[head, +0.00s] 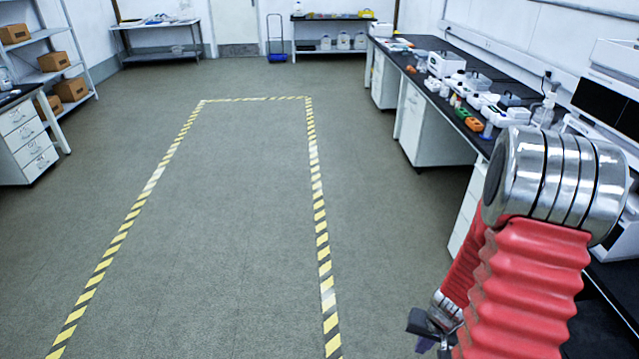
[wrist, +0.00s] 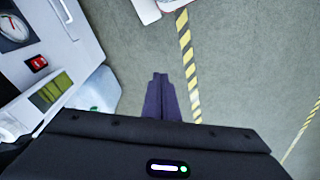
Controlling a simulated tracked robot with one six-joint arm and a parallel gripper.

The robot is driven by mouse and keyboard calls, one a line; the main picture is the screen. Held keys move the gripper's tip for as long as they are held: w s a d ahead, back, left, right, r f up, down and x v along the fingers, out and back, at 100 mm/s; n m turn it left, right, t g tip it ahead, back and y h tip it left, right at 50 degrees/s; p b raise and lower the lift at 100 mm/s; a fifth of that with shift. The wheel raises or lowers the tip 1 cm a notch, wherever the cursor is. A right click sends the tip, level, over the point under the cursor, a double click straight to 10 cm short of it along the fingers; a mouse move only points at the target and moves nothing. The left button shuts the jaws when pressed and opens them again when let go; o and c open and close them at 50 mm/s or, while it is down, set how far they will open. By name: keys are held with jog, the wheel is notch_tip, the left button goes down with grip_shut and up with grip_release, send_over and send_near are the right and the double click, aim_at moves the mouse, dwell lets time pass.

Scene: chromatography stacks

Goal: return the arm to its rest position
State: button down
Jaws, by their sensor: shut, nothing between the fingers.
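My arm shows at the lower right of the head view, with a red ribbed sleeve and a banded metal joint. It is folded, with the joint raised near the right-hand bench and a lower section running down behind the sleeve. My gripper (wrist: 160,78) shows in the wrist view as two dark fingers lying together, with nothing between them. They are over the grey floor, left of a yellow-and-black tape line (wrist: 186,50). In the head view a dark part near the bottom edge, left of the sleeve, is at the arm's lower end; its fingers cannot be made out clearly.
A black-topped bench (head: 430,75) with instruments and bottles runs along the right, close to my arm's joint. Taped lines (head: 318,190) mark a clear floor area ahead. A shelf with boxes (head: 54,61) and a drawer unit (head: 27,135) stand at the left.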

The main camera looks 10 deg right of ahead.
jog(key=s+a+r+n+t, duration=0.1)
jog(key=a+r+n, duration=0.1)
jog(key=a+r, duration=0.5)
jog(key=s+a+r+n+t, duration=0.1)
jog(key=a+r, duration=0.6)
jog(key=r, duration=1)
jog(key=s+a+r+n+t, duration=0.2)
jog(key=a+r, duration=0.4)
jog(key=r, duration=0.6)
jog(key=shift+s+a+r+n, duration=0.3)
jog(key=shift+a+n, duration=0.1)
jog(key=shift+n, duration=0.4)
